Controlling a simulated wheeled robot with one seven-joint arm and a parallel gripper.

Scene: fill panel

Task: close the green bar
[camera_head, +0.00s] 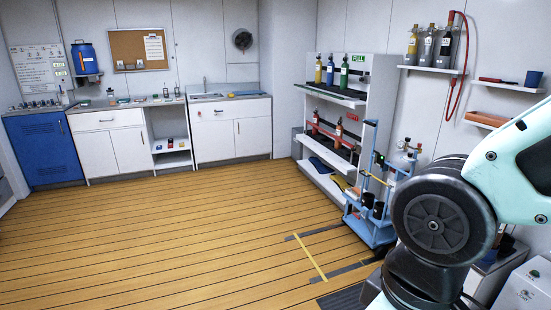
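The white rack (381,100) stands against the back wall right of centre. Its upper shelf, by a green FULL sign (357,57), holds a yellow cylinder (318,69), a blue cylinder (330,70) and a green cylinder (344,73). A red bar (333,136) runs along the shelf below. I cannot make out a green bar, or whether one is open or shut. My arm fills the right side, and my gripper is out of view.
A blue cart (370,232) stands in front of the rack's right end. A shelf (432,70) with several cylinders and a red hose (459,95) are on the right wall. The wooden floor (170,240) is clear at left and centre.

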